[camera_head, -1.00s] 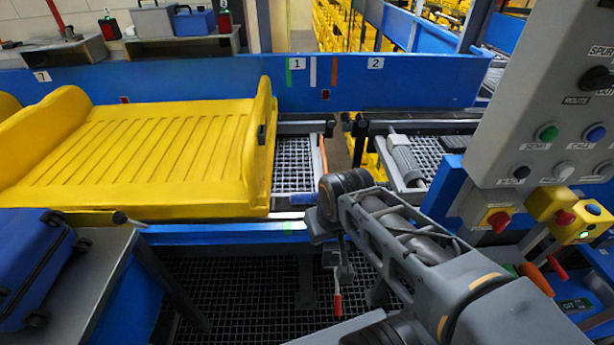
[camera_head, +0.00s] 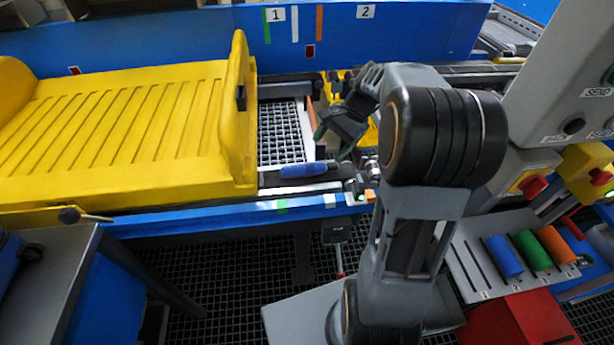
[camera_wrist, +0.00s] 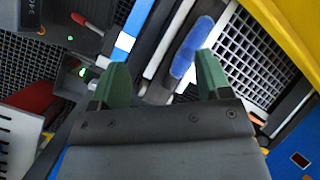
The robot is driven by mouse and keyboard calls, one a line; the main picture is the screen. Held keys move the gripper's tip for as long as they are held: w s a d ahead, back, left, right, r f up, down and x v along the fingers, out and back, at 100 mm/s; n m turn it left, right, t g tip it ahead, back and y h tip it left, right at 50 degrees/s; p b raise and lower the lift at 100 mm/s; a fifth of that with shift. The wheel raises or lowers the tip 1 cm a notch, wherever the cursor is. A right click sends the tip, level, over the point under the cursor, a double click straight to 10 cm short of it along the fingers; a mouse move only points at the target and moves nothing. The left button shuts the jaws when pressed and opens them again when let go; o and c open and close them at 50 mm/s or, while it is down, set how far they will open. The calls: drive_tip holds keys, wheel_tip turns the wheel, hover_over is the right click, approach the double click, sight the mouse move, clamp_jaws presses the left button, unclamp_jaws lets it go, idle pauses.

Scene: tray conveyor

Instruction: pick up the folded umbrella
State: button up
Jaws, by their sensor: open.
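The folded umbrella appears to be the slim blue thing (camera_head: 308,170) lying along the near edge of the conveyor, just right of the yellow tray's end wall. In the wrist view its blue cover (camera_wrist: 192,48) lies slanted ahead of the fingertips, nearer the right finger. My gripper (camera_head: 334,150) is above the conveyor gap, close to the umbrella's right end. In the wrist view my gripper (camera_wrist: 162,70) shows two green fingers spread apart with nothing held. Whether a finger touches the umbrella cannot be told.
The yellow tray (camera_head: 245,110) stands left of the umbrella, its end wall rising close by. The blue back rail (camera_head: 420,30) runs behind. A control box (camera_head: 565,90) and a rack with coloured rollers (camera_head: 503,256) are at right. A grey table (camera_head: 45,280) is front left.

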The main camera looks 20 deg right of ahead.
drive_tip(key=w+d+f+m+y+b, duration=0.3)
drive_tip(key=w+d+f+m+y, duration=0.15)
drive_tip(key=d+f, duration=0.3)
drive_tip(key=m+t+y+b, duration=0.3)
drive_tip(key=m, duration=0.1)
approach(327, 166)
drive_tip(key=x, duration=0.5)
drive_tip(key=shift+w+d+f, duration=0.15)
drive_tip(key=shift+w+f, duration=0.05)
drive_tip(key=shift+f, duration=0.05)
drive_tip(key=shift+h, duration=0.25)
drive_tip(key=shift+b+x, duration=0.45)
drive_tip(key=shift+x, duration=2.25)
drive_tip(key=shift+s+r, duration=0.15)
drive_tip(key=shift+c, duration=0.4)
drive_tip(key=c, duration=1)
